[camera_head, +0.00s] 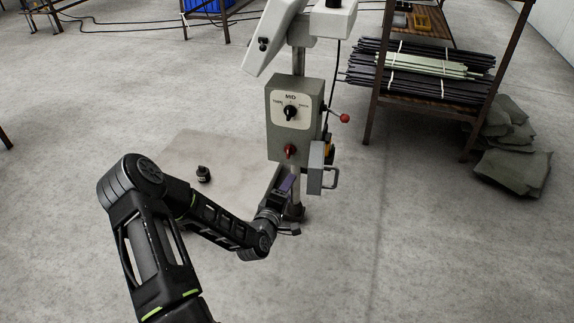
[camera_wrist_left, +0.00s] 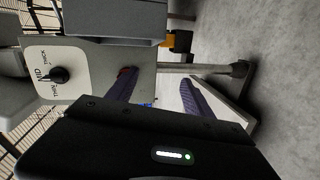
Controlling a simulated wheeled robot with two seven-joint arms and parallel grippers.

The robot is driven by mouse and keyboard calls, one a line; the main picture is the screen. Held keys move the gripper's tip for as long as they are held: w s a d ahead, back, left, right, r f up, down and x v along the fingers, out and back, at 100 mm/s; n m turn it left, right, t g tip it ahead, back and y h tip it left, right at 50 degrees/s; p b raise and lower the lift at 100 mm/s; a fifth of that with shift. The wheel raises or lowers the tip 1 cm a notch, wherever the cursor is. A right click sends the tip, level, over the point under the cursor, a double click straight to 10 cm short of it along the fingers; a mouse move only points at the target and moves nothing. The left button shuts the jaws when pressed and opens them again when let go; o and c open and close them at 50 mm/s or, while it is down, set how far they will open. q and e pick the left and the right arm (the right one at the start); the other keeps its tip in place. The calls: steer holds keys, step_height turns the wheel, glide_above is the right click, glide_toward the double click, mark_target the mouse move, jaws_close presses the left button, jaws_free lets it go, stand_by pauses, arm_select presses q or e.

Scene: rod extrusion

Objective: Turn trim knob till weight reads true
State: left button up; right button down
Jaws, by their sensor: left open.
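A grey control box (camera_head: 297,135) stands on a post. Its white plate, marked MID at the top, carries a black knob (camera_head: 290,112) with its pointer toward MID. The black knob also shows sideways in the left wrist view (camera_wrist_left: 59,75). Below it on the box is a red knob (camera_head: 290,151); in the wrist view its reddish edge (camera_wrist_left: 124,71) is partly hidden by a finger. My left gripper (camera_head: 287,186) is just below the box, near the post. Its purple fingers (camera_wrist_left: 160,90) are apart and empty. I cannot read any weight display. My right gripper is out of view.
A black weight-like object (camera_head: 203,174) sits on a pale floor plate (camera_head: 190,150). A red-tipped lever (camera_head: 344,118) and a grey handled box (camera_head: 322,168) stick out at right. A rack of bundled rods (camera_head: 425,75) and grey sacks (camera_head: 515,150) stand farther right.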

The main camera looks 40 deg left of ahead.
mark_target(288, 154)
arm_select(q)
steer(key=a+r+n+t+y, duration=0.1)
steer(key=a+r+n, duration=0.1)
steer(key=r, duration=0.3)
steer(key=shift+w+a+t, duration=0.3)
steer(key=shift+w+a, duration=0.05)
steer(key=shift+a, duration=0.3)
steer(key=shift+w, duration=0.1)
steer(key=b+x, duration=0.2)
steer(key=x, duration=0.4)
steer(key=shift+w+a, duration=0.15)
steer(key=shift+a, duration=0.05)
steer(key=shift+w+a+r, duration=0.1)
steer(key=shift+w+a, duration=0.1)
steer(key=shift+w, duration=0.4)
jaws_close()
